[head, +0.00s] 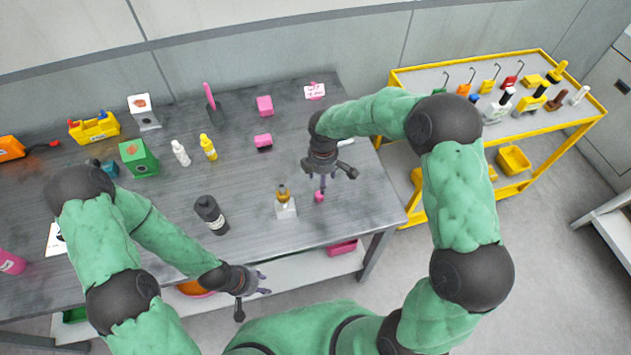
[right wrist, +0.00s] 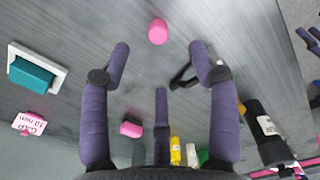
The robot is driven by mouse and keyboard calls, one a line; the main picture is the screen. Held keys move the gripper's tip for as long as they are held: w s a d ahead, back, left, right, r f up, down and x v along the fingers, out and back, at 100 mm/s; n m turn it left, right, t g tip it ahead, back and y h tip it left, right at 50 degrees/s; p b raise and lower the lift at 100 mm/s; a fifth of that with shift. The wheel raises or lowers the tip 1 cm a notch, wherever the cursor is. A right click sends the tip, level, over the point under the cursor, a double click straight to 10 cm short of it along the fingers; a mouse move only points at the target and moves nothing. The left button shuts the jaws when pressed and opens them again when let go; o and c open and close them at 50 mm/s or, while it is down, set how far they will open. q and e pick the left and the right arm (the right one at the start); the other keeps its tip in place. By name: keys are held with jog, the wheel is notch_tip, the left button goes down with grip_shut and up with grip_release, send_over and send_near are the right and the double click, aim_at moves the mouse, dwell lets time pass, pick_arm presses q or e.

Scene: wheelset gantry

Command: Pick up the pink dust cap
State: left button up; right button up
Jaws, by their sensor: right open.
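The pink dust cap (head: 319,196) is a small rounded piece lying on the grey table near its front right part. It also shows in the right wrist view (right wrist: 157,31), beyond and roughly midway between the fingertips. My right gripper (head: 322,182) is open and empty, pointing down just above and behind the cap, apart from it. Its spread purple fingers (right wrist: 159,52) show in the right wrist view. My left gripper (head: 264,283) is in front of the table's front edge, with its fingers apart and nothing between them.
A brass-topped piece on a pale block (head: 286,208) stands just left of the cap. A black bottle (head: 210,214) is farther left. A yellow cart (head: 500,190) is to the right. The table around the cap's right is clear.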

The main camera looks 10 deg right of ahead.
send_over(319, 196)
jog(key=f, duration=0.3)
jog(key=d+f, duration=0.1)
jog(key=f, duration=0.1)
jog(key=shift+w+b, duration=0.2)
jog(key=shift+b, duration=0.1)
jog(key=shift+w+a+f+b, duration=0.1)
jog(key=shift+a+f+b, duration=0.05)
jog(key=shift+f, duration=1.3)
jog(key=shift+w+a+f+b, duration=0.1)
jog(key=shift+a+f+b, duration=0.05)
jog(key=shift+f, duration=1.25)
jog(key=c, duration=0.9)
